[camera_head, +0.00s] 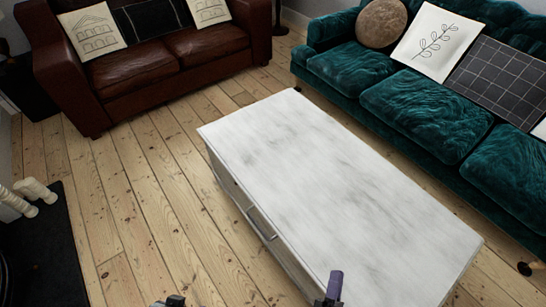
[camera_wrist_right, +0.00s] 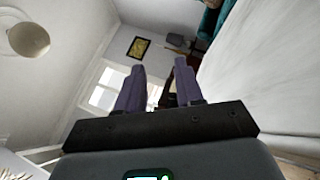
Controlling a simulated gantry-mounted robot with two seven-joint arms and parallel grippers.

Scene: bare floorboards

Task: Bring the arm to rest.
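My right gripper shows at the bottom edge of the head view as a purple finger (camera_head: 333,288), in front of the near end of the white coffee table. In the right wrist view its two purple fingers (camera_wrist_right: 159,66) stand apart with nothing between them, so it is open and empty. A small dark part (camera_head: 172,302) at the bottom edge of the head view, left of the table, looks like the tip of my left gripper. Most of it is cut off, and its opening cannot be made out.
The white coffee table (camera_head: 320,170) has a bare top. A teal sofa (camera_head: 425,110) stands to its right and a brown leather sofa (camera_head: 140,70) at the back left. Floorboards (camera_head: 150,200) left of the table are clear. A dark mat (camera_head: 45,250) lies at far left.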

